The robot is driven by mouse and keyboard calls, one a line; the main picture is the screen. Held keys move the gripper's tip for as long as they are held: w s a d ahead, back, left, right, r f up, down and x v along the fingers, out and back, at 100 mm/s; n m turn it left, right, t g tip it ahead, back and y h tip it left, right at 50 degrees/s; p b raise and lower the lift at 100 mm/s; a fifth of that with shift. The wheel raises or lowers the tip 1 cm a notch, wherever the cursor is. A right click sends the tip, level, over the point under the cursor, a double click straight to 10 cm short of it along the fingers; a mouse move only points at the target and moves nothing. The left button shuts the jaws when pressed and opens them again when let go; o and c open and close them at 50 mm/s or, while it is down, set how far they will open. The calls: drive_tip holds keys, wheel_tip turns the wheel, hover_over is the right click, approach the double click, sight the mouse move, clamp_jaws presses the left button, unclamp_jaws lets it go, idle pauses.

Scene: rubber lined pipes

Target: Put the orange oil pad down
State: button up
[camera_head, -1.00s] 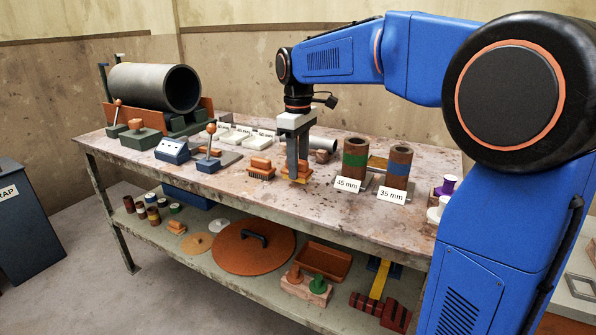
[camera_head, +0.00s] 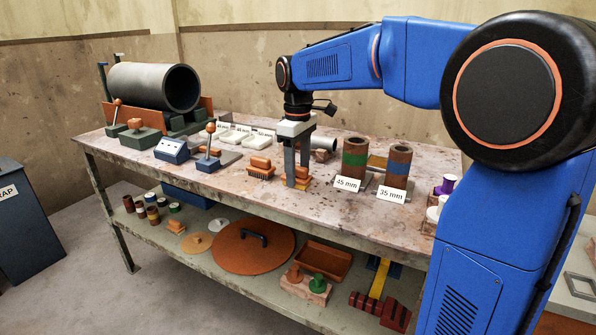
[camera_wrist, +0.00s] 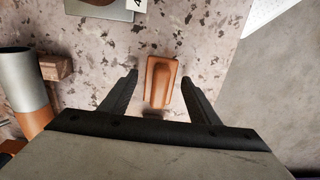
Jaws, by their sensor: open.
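The orange oil pad (camera_wrist: 160,80) is a small rounded block that appears to rest on the speckled bench top. In the wrist view it lies between the two dark fingers of my gripper (camera_wrist: 161,92). The fingers are open, with a gap on each side of the pad, wider on the left. In the head view my gripper (camera_head: 297,184) points down near the bench's front edge, and its fingers partly hide the pad (camera_head: 300,173).
A brush with an orange handle (camera_head: 261,165) stands close to the left of my gripper. Two upright pipes, green-banded (camera_head: 354,160) and blue-banded (camera_head: 398,168), stand to the right with cards in front. A wooden block (camera_wrist: 55,67) lies behind. The bench (camera_head: 240,205) has bare room in front.

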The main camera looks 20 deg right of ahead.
sight(298, 167)
wheel_tip(298, 167, up, 12)
idle(0.5)
